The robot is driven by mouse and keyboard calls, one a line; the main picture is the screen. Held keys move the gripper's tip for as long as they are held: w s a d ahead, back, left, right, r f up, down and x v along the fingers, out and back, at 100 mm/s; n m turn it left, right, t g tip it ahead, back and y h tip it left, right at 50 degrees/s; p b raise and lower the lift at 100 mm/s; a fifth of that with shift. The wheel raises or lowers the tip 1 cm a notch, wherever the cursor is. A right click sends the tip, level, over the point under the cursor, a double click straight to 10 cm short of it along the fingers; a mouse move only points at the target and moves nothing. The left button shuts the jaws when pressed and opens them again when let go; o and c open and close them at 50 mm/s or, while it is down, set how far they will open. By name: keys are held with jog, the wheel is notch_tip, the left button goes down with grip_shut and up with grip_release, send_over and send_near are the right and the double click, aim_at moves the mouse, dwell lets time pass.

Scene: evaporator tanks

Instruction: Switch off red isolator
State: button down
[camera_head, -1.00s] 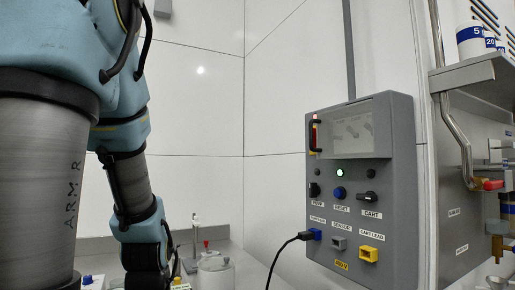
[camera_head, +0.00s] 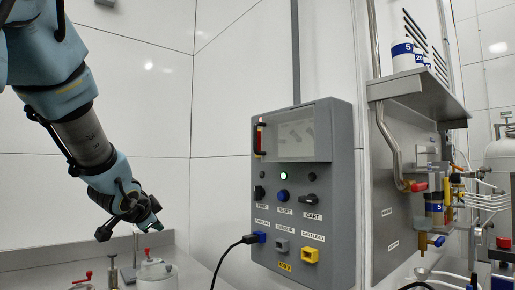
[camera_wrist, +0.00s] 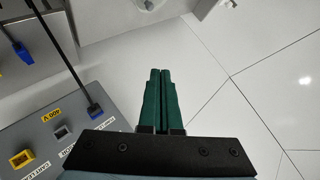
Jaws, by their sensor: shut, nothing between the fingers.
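The handle stands upright. My gripper (camera_head: 158,226) is at the left of the head view, apart from the box and lower than the isolator. In the wrist view its two green fingers (camera_wrist: 160,75) lie side by side, shut and empty. The lower sockets of the box show there at the left, and the isolator is out of that view.
The box also carries a lit green lamp (camera_head: 283,176), a blue RESET button (camera_head: 283,196), black knobs and a yellow socket (camera_head: 310,255). A black cable (camera_head: 226,262) hangs from the blue plug. A metal shelf (camera_head: 418,88) with bottles stands to the right. A white vessel (camera_head: 157,270) stands below my gripper.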

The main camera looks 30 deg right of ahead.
jog(key=s+d+r+m+h, duration=0.2)
jog(key=d+r+m+h, duration=0.4)
jog(key=d+r+m, duration=0.5)
jog(key=m+g+h, duration=0.4)
jog(key=m+h, duration=0.1)
send_near(259, 142)
jog(key=s, duration=0.1)
jog(key=s+a+f, duration=0.1)
jog(key=f, duration=0.1)
jog(key=shift+s+a, duration=0.25)
jog(key=shift+s, duration=0.15)
jog(key=shift+d, duration=0.1)
jog(key=p+x, duration=0.3)
jog(key=x, duration=0.6)
jog(key=shift+w+d+p, duration=0.3)
jog(key=shift+w, duration=0.05)
jog(key=shift+f+b, duration=0.15)
jog(key=shift+b, duration=0.4)
